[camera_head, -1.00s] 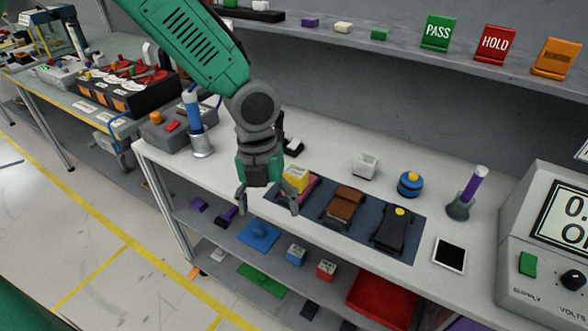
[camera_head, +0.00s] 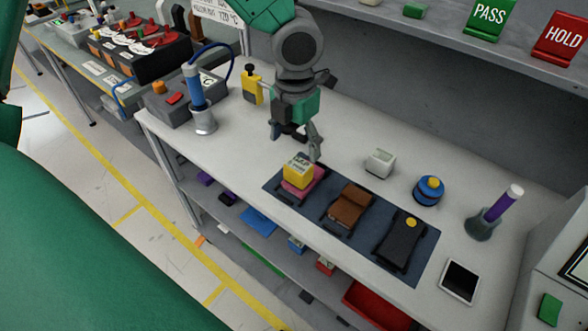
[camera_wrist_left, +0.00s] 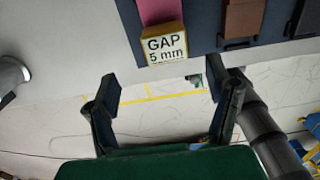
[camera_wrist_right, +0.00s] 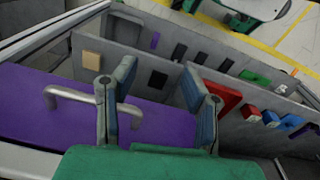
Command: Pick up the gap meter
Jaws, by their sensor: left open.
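The gap meter, a yellow block marked GAP 5 mm (camera_head: 298,172), sits on a pink piece (camera_head: 304,188) at the left end of a dark blue mat (camera_head: 367,238). My left gripper (camera_head: 294,148) is open and empty, just behind and above the block in the head view. In the left wrist view the block (camera_wrist_left: 165,46) shows beyond the open fingers (camera_wrist_left: 160,90), apart from them. My right gripper (camera_wrist_right: 163,95) is open and empty in the right wrist view, in front of a purple surface with a metal handle (camera_wrist_right: 90,100).
On the mat are a brown part (camera_head: 348,206) and a black part (camera_head: 402,243). A white block (camera_head: 379,163), a blue round part (camera_head: 429,190) and a tablet (camera_head: 460,281) are on the bench. A yellow item with a black top (camera_head: 252,88) stands behind the left gripper.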

